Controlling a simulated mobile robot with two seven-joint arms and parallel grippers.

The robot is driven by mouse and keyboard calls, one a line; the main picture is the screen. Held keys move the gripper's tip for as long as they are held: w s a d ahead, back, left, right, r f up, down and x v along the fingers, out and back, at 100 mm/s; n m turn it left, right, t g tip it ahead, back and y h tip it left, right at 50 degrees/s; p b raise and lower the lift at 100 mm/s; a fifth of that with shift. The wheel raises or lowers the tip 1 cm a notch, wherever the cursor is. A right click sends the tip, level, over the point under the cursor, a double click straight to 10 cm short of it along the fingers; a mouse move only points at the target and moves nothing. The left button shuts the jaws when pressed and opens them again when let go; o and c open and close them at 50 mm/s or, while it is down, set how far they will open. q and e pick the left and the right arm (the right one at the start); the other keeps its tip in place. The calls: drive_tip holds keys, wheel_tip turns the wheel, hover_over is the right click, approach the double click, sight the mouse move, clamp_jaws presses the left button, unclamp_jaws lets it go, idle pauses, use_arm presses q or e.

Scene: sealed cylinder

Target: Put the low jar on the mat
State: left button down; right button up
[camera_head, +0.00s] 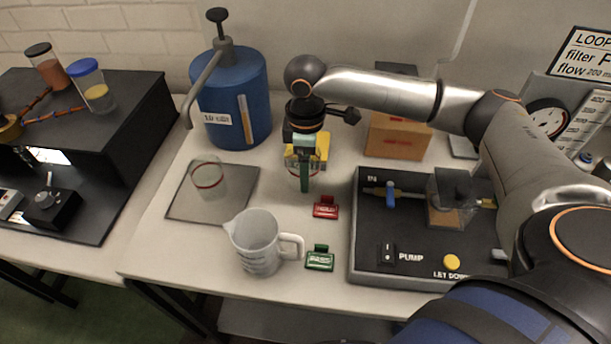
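A grey square mat (236,204) lies on the white table at centre left. A clear glass jar with a red ring (208,172) stands upright on the mat. My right gripper (304,178) points down at the middle of the table, in front of a yellow item (319,148). A second clear jar with a red ring (312,169) shows partly around its fingers. The fingers overlap this jar, and whether they grip it is hidden. Which jar is the low jar cannot be told. My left gripper is not in view.
A blue pump canister (240,95) stands behind the mat. A clear measuring jug (255,243) stands in front of it. Red (326,209) and green (320,260) tags lie right of the jug. A black pump panel (400,230) and a cardboard box (397,137) are at right.

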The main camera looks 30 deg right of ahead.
drive_tip(key=shift+w+f, duration=0.15)
drive_tip(key=shift+f, duration=1.55)
drive_tip(key=o, duration=1.4)
drive_tip(key=shift+f, duration=0.15)
